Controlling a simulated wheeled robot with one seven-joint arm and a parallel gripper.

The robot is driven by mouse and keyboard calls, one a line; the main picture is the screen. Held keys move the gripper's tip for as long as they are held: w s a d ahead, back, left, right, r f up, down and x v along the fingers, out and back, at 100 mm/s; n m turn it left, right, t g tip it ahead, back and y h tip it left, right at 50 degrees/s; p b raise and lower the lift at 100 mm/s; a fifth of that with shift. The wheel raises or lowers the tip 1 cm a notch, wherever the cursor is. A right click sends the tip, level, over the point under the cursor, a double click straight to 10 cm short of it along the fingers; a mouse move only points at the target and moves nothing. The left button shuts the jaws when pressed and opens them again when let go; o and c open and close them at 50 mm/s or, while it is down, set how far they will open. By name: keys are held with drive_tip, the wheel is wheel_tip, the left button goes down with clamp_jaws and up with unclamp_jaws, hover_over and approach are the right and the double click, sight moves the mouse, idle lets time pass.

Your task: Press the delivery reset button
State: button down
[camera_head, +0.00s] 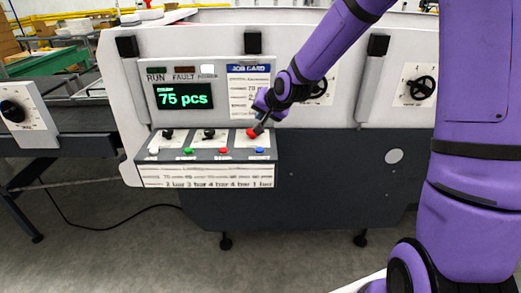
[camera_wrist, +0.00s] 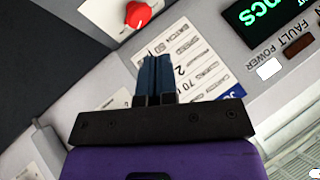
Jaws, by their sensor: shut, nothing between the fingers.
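The sloped control panel (camera_head: 205,153) carries a front row of small buttons: a white one (camera_head: 153,150), a green one (camera_head: 188,150), a red one (camera_head: 223,150) and a blue one (camera_head: 260,150). Their labels are too small to read, so I cannot tell which is the delivery reset button. My gripper (camera_head: 259,129) is at the panel's right end, close by a larger red knob (camera_head: 251,133). In the wrist view, my gripper (camera_wrist: 154,60) has its dark fingers together and empty, with the red knob (camera_wrist: 138,14) beyond the tips.
Two black knobs (camera_head: 168,134) (camera_head: 208,134) stand behind the buttons. Above are a display (camera_head: 183,96) reading 75 pcs, a lit white power lamp (camera_head: 208,69) and a job card (camera_head: 248,85). Dials (camera_head: 422,88) sit further right. Grey floor in front is open.

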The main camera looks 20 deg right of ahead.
sight(261, 149)
drive_tip(key=shift+f, duration=0.1)
drive_tip(key=shift+f, duration=4.3)
drive_tip(key=shift+f, duration=0.4)
drive_tip(key=shift+f, duration=0.5)
drive_tip(key=shift+r, duration=0.9)
